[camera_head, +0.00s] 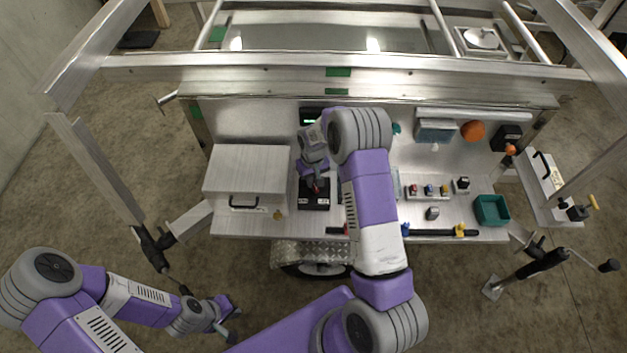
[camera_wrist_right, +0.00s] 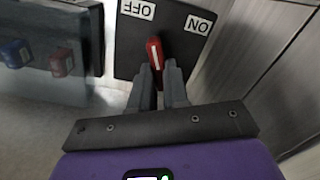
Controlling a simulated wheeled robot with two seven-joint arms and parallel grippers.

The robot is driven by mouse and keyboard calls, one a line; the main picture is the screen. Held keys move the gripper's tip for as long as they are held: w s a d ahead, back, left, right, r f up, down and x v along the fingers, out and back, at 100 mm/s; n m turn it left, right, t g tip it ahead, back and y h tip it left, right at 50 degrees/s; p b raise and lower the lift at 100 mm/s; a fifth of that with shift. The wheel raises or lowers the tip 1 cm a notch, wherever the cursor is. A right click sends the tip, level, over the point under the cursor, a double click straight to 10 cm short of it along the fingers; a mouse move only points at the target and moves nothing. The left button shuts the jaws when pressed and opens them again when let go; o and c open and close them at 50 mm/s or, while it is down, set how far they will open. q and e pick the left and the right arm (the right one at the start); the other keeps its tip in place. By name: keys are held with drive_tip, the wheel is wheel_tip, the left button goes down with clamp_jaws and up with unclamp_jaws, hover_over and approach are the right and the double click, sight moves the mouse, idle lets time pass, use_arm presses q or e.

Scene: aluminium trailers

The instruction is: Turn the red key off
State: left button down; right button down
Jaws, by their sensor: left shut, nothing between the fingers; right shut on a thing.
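The red key (camera_wrist_right: 155,50) sits on a black switch box (camera_wrist_right: 122,48) with upside-down white labels, OFF on the left and ON on the right. Its white line is nearly upright in the right wrist view, leaning slightly toward the OFF side. My right gripper (camera_wrist_right: 161,78) is shut on the red key, a finger on each side. In the head view the black box (camera_head: 314,203) stands on the metal worktop, and my right gripper (camera_head: 315,184) reaches down to it, mostly hiding the key. My left gripper (camera_head: 229,325) is shut and empty, low over the floor.
A silver case (camera_head: 246,170) stands left of the switch box. A clear-sided box with a blue and a red knob (camera_wrist_right: 42,55) is close by in the wrist view. Several small switches and a green bin (camera_head: 491,210) are on the worktop's right side.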

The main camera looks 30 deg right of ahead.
drive_tip(key=shift+a+n+b, duration=0.15)
drive_tip(key=shift+n+b, duration=0.15)
drive_tip(key=shift+n, duration=1.7)
drive_tip(key=c, duration=1.1)
unclamp_jaws()
wheel_tip(320, 180, up, 8)
drive_tip(key=shift+f+p, duration=0.15)
drive_tip(key=shift+p, duration=0.45)
drive_tip(key=shift+f, duration=0.1)
